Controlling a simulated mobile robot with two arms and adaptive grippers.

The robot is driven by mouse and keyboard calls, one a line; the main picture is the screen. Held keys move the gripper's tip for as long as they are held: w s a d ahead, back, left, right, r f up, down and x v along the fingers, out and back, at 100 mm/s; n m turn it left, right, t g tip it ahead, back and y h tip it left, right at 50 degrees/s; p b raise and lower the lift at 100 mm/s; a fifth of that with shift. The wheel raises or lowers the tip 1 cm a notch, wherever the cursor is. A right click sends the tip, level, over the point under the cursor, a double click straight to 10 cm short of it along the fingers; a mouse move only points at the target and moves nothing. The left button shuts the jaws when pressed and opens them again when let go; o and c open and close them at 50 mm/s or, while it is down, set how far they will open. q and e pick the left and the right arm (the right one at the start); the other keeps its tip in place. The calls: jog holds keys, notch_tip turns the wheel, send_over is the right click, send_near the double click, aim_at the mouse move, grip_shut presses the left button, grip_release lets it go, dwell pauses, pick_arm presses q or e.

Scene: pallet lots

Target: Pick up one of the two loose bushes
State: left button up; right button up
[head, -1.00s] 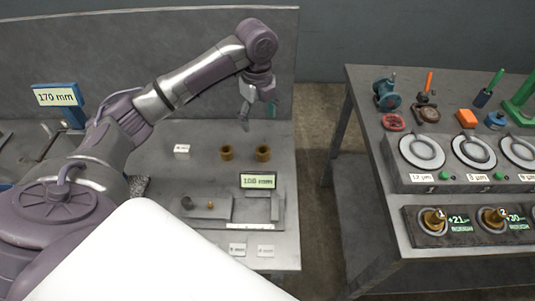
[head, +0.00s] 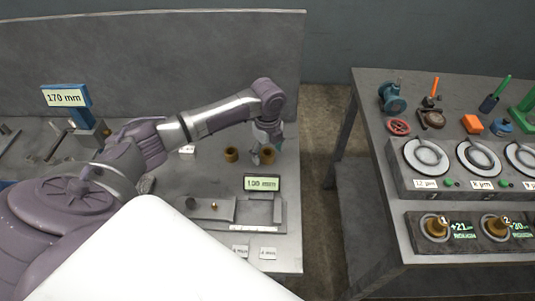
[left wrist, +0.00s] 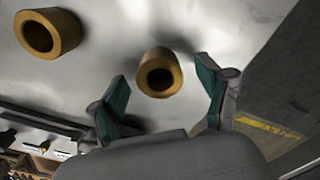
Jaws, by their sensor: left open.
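Two loose brass-coloured bushes stand upright on the grey bench in the head view: the left bush (head: 231,155) and the right bush (head: 268,158). My left gripper (head: 265,150) is at the right bush and partly covers it. In the left wrist view, my left gripper (left wrist: 162,76) is open, with green-padded fingers on either side of the right bush (left wrist: 153,57). Gaps show between the fingers and this bush, and I cannot tell how far down the fingertips reach. The left bush (left wrist: 67,27) is farther off at the upper left. My right gripper is not in view.
A gauge block with a lit display (head: 262,183) stands just in front of the bushes. A second bench (head: 370,110) stands at the right across a floor gap, bearing dials, tools and two numbered bushes in a holder.

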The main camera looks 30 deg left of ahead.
pick_arm(q)
jog(key=shift+f, duration=0.3)
jog(key=c, duration=1.4)
jog(key=shift+r, duration=0.15)
